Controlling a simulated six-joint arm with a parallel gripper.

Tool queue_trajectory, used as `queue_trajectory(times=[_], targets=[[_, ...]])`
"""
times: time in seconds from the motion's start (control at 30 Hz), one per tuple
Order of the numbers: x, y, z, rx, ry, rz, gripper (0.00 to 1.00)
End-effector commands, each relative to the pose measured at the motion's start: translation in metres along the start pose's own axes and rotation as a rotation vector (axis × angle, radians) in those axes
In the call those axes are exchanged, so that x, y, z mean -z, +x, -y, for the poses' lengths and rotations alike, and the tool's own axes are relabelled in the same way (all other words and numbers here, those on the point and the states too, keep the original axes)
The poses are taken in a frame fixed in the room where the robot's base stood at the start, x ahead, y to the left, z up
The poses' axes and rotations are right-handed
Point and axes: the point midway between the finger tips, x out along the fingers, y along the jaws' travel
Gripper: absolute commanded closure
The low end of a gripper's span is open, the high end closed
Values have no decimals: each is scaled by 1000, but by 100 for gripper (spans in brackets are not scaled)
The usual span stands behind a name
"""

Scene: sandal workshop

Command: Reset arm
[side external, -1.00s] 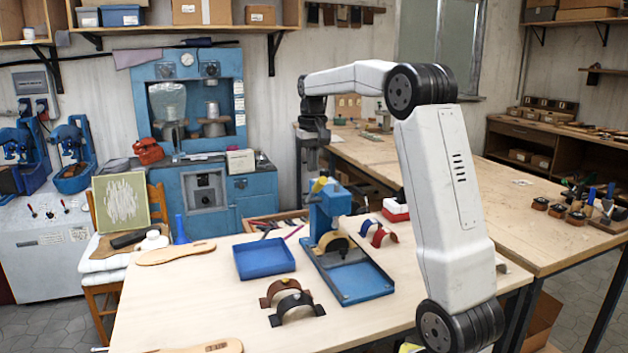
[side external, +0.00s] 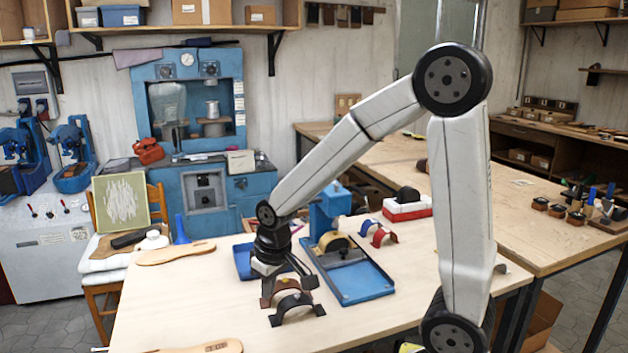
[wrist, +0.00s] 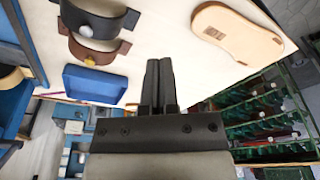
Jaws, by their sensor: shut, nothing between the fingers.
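My gripper (side external: 268,288) hangs over the light wooden table (side external: 180,310), pointing down, beside the two curved straps. In the wrist view its two dark fingers (wrist: 159,65) lie together, shut and empty. A black strap (side external: 297,303) and a brown strap (side external: 287,284) stand as arches on the table. Both also show at upper left of the wrist view, the black one (wrist: 88,22) above the brown one (wrist: 72,45). My gripper partly hides the brown strap in the side view. Whether the fingers touch anything on the table is unclear.
A blue tray (side external: 241,258) lies behind my gripper, partly hidden. A blue press (side external: 362,278) stands to its right, with red and blue straps (side external: 380,236) beyond. Wooden soles (side external: 176,254) lie to the left and at the front edge. The table's left middle is clear.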

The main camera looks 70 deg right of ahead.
Motion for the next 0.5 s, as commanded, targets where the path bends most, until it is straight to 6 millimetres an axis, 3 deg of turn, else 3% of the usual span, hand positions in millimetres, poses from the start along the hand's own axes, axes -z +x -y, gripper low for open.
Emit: queue_trajectory(times=[0.1, 0.23, 0.5], targets=[[-30, 13, 22, 13, -72, -16, 100], [-54, 23, 36, 24, -128, -35, 100], [-74, 30, 44, 33, -170, -51, 100]])
